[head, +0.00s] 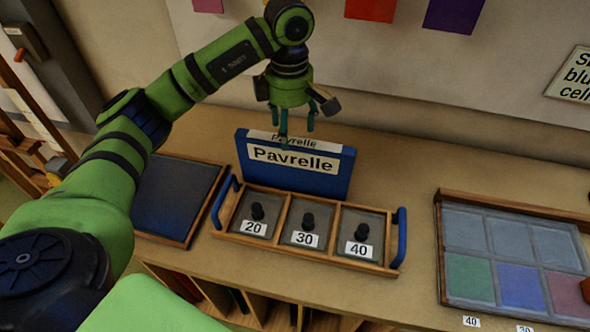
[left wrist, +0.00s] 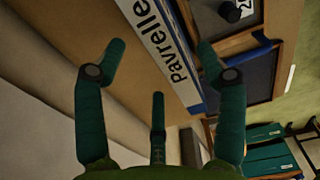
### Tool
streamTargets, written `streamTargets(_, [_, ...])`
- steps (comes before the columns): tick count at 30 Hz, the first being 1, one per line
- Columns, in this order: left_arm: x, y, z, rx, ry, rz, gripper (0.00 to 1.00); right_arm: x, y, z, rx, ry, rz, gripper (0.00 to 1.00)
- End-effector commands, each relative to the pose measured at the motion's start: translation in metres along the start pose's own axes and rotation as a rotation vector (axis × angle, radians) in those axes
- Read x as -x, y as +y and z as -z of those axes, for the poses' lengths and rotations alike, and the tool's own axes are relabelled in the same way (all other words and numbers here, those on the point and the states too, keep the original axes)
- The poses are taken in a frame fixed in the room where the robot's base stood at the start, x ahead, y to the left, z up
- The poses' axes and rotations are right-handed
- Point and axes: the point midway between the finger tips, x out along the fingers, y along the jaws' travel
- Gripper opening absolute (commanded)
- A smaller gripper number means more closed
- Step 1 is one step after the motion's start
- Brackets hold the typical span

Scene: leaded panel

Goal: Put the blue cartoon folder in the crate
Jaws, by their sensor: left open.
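A blue, box-like item labelled "Pavrelle" (head: 300,183) stands upright on the bench, behind a small wooden tray. It looks like the blue folder, but I see no cartoon on it. My left gripper (head: 296,131) is open and empty, pointing down at its top edge. In the left wrist view, the open fingers (left wrist: 160,62) are spread with the white label strip of the blue item (left wrist: 160,42) beyond them. I cannot tell whether they touch it. No crate is clearly recognisable. My right gripper is out of view.
The wooden tray (head: 303,258) with blue handles holds black-knobbed weights marked 20, 30 and 40. A dark framed panel (head: 174,195) lies left, a leaded panel (head: 518,231) right. Open shelf compartments (head: 280,315) are below.

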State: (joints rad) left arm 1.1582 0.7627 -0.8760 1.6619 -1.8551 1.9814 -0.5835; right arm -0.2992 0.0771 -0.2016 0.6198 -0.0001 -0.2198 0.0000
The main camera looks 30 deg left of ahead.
Motion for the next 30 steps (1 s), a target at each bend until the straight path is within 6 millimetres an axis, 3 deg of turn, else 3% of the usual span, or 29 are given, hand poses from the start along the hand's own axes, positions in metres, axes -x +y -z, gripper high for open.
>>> streamTargets(10, [-0.04, -0.003, -0.011, -0.003, 0.0, 0.008, 0.71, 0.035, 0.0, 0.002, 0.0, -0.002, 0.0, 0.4])
streamTargets(15, [-0.059, -0.002, -0.01, -0.001, -0.001, 0.003, 0.71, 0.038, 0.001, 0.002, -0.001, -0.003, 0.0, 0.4])
streamTargets(22, [-0.062, -0.002, -0.01, -0.002, -0.002, 0.001, 0.71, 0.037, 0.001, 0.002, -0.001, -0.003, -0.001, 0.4])
streamTargets(23, [-0.062, -0.002, -0.01, -0.002, -0.002, 0.001, 0.63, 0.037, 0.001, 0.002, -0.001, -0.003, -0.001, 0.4])
streamTargets(27, [-0.062, -0.002, -0.01, -0.002, -0.002, 0.002, 0.07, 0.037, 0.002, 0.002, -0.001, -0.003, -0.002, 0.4])
streamTargets(28, [-0.062, -0.002, -0.01, -0.002, -0.002, 0.002, 0.0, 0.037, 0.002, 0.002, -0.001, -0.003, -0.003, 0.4])
streamTargets(30, [-0.062, -0.002, -0.01, -0.002, -0.002, 0.002, 0.0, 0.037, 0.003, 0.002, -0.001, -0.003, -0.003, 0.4])
